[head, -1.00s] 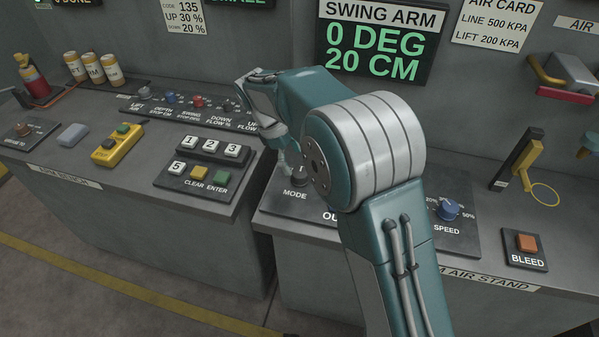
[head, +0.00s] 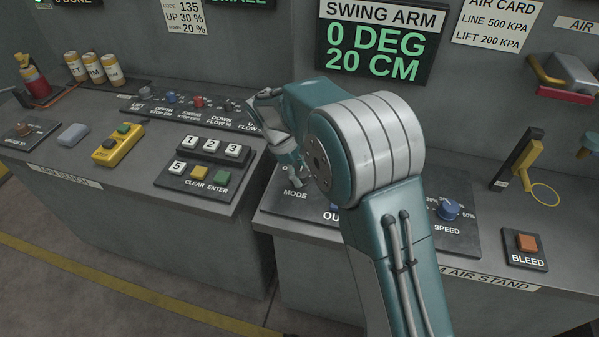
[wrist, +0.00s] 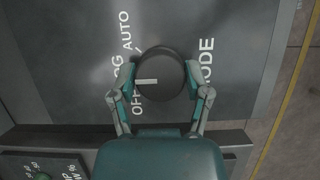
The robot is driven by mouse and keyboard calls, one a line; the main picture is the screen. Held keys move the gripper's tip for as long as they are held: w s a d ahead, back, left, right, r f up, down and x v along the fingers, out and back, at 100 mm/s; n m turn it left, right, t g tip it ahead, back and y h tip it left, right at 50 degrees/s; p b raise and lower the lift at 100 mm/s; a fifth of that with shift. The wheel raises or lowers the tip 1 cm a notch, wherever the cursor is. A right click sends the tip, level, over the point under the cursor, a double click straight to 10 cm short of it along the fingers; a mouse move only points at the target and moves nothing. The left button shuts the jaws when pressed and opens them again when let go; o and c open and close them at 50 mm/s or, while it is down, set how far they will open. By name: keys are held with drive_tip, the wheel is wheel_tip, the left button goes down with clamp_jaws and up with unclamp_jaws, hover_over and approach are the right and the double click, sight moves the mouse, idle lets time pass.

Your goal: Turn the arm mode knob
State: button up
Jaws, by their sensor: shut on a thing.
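The mode knob (wrist: 159,76) is a dark round knob with a white pointer mark, on a dark panel (wrist: 235,45) with the words AUTO, OFF and MODE around it. In the wrist view its white mark points left, toward the lettering between OFF and a partly hidden word. My gripper (wrist: 160,82) is shut on the knob, one finger on each side. In the head view my gripper (head: 292,172) reaches down to the panel just above the MODE label, and my arm hides most of the knob.
A blue speed knob (head: 448,209) and an orange BLEED button (head: 526,243) lie to the right. A keypad (head: 205,160) and a yellow button box (head: 118,144) stand on the left bench. The display (head: 379,50) reads 0 DEG, 20 CM.

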drive_tip(key=shift+d+f, duration=0.1)
drive_tip(key=shift+f, duration=0.05)
drive_tip(key=m+g, duration=0.1)
drive_tip(key=m, duration=0.1)
drive_tip(key=m+g, duration=0.1)
drive_tip(key=m, duration=0.1)
drive_tip(key=shift+m+y, duration=0.3)
drive_tip(key=shift+f+m+g+y, duration=0.1)
drive_tip(key=shift+m+g+y, duration=0.45)
drive_tip(key=shift+m, duration=1.55)
drive_tip(key=o, duration=1.2)
